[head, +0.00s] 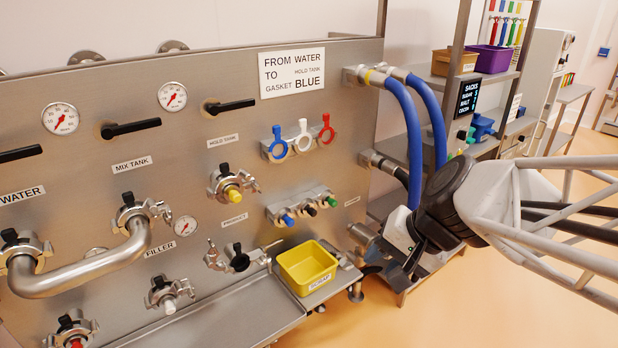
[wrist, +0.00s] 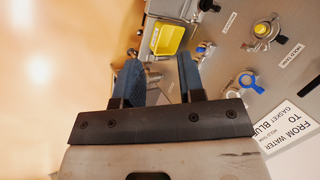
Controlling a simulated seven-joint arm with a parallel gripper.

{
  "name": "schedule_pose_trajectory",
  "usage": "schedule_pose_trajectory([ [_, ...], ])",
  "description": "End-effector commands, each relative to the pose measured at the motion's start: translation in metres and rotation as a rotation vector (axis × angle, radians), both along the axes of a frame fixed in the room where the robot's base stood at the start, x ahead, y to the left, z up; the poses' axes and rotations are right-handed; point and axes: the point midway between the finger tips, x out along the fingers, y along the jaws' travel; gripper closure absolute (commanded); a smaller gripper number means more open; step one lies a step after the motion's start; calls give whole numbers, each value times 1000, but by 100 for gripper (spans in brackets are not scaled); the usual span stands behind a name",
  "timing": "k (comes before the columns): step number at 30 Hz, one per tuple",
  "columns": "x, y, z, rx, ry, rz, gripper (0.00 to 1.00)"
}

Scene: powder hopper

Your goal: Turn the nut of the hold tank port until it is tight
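The hold tank port (head: 221,184) is on the steel panel, under its HOLD TANK label, with a yellow cap and a clamp around it. Its nut (head: 253,185) sticks out at the right of the clamp. In the wrist view the same port (wrist: 267,31) is near the top right; its nut is too small to make out there. My gripper (wrist: 162,78) is open, with two dark blue fingers apart and nothing between them. In the head view it is right of the yellow bin, well away from the port, and its fingertips are hard to make out.
A yellow bin (head: 307,266) sits on the ledge below the panel. Gasket rings (head: 302,141) hang right of the port, above a rack of coloured plugs (head: 303,207). A bent pipe (head: 85,270) joins ports at left. Blue hoses (head: 408,125) hang at the panel's right edge.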

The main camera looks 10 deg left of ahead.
Motion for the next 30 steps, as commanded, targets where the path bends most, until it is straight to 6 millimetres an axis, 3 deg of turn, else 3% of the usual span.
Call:
schedule_pose_trajectory([
  [15, 98, 116, 6, 510, 131, -210, 64],
  [30, 192, 201, -15, 941, 289, -491, 64],
])
